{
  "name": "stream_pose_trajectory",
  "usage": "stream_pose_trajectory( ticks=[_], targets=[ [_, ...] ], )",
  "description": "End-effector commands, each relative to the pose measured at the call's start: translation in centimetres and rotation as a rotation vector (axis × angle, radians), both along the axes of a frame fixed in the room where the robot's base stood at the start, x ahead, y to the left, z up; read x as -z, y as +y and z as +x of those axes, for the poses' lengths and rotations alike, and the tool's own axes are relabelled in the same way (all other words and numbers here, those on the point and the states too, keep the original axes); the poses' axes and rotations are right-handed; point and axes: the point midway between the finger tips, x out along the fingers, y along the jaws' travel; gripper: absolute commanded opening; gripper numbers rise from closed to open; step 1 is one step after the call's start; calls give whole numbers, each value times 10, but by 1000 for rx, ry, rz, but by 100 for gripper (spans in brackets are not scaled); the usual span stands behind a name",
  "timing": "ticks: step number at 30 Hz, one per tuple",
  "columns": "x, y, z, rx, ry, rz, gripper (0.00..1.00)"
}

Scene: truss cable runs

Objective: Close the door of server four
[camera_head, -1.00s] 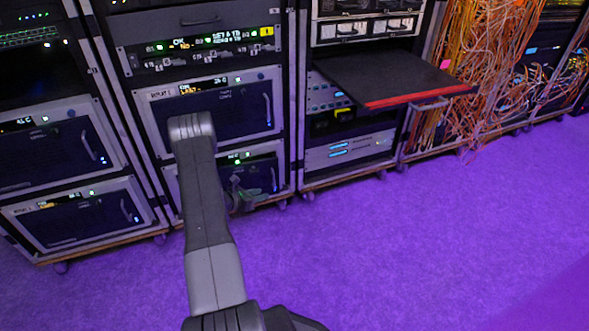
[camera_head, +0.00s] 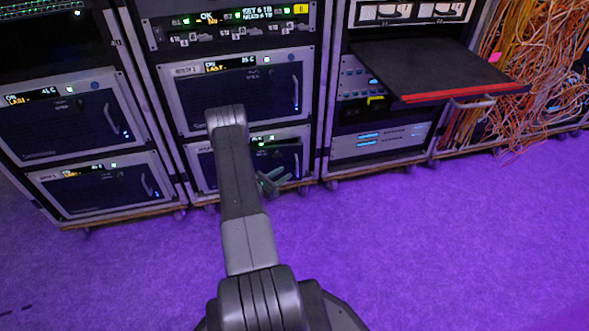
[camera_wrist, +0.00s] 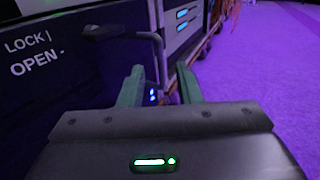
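The lower server in the middle rack has a dark door (camera_head: 275,158) in a light frame, with an upright handle at its right side. My gripper (camera_head: 272,182) is in front of this door, low and left of the handle. In the wrist view a dark door panel (camera_wrist: 60,85) bears the words LOCK and OPEN. Its bent bar handle (camera_wrist: 150,37) reaches down toward the space between my green fingertips (camera_wrist: 160,85). The fingers are apart, and I see no grip on the handle. I cannot tell how far the door stands open or which server is number four.
A dark shelf with a red front edge (camera_head: 465,92) sticks out of the rack to the right. Orange cables (camera_head: 530,80) hang beyond it. Another server door (camera_head: 245,88) is above, and more servers (camera_head: 95,190) stand left. The purple floor (camera_head: 440,250) is clear in front.

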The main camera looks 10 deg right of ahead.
Motion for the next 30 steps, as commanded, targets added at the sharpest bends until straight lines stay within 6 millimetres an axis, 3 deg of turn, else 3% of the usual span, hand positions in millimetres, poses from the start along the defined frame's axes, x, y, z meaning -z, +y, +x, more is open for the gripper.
stream_pose_trajectory(
  ticks=[3,9,22,23,27,30],
  targets=[
    [2,-23,12,4,-4,0,31],
    [1,-47,26,1,-1,0,31],
    [0,-56,32,-1,0,0,31],
    [0,-56,32,-1,0,0,29],
    [0,-56,32,0,0,0,2],
    [0,-56,32,0,0,0,0]
  ],
)
